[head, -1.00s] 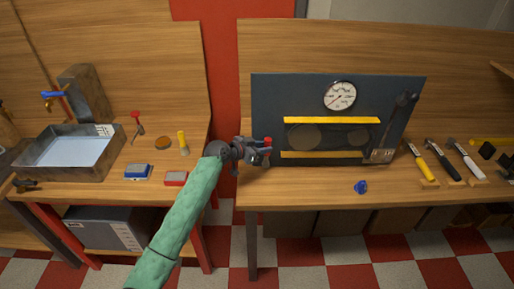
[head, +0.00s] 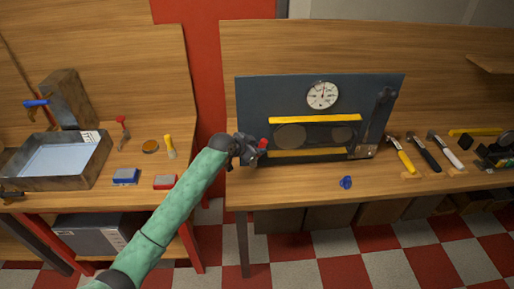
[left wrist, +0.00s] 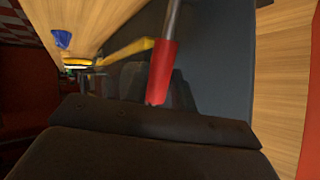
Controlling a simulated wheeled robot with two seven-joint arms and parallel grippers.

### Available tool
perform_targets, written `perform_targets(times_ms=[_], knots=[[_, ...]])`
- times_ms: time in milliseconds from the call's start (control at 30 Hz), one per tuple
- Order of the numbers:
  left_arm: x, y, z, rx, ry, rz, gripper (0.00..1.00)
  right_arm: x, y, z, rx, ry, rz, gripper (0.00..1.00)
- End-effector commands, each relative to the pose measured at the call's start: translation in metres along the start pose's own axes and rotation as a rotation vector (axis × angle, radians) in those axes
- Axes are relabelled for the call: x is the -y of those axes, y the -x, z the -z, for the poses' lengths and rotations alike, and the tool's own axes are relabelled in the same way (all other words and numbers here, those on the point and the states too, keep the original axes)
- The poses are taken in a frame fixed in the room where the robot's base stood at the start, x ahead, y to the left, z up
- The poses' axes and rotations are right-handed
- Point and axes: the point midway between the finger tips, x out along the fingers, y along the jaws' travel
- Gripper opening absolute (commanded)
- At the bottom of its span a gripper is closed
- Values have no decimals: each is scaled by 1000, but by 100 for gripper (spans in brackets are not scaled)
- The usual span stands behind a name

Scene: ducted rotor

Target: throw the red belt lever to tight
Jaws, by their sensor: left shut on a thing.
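The red belt lever (head: 263,143) is at the left side of the dark panel (head: 255,95), low down. Its red grip also shows in the left wrist view (left wrist: 163,72), on a grey metal rod. My left gripper (head: 250,150) is shut on the red grip, and its dark fingers hide the grip's end. Two round pulleys, a left one (head: 290,136) and a smaller right one (head: 342,134), sit between two yellow strips on the panel. A white gauge (head: 322,95) is above them; its reading is too small to tell. My right gripper is not in view.
A blue knob-like part (head: 346,182) lies on the bench before the panel. A dark lever (head: 381,110) is at the panel's right. Several handled tools, including a yellow one (head: 402,157), lie further right. A water tray (head: 60,160) stands on the left bench.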

Motion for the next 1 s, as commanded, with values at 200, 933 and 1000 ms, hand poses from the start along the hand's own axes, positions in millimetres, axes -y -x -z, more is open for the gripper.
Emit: perform_targets(times_ms=[200, 933, 1000], knots=[[-1, -1, 0, 0, 0, -1, 34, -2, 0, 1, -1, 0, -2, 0], [-1, 55, -2, -1, -3, 0, 34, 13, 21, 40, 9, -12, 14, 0], [0, 62, -2, 1, -1, 0, 34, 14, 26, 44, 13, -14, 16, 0]])
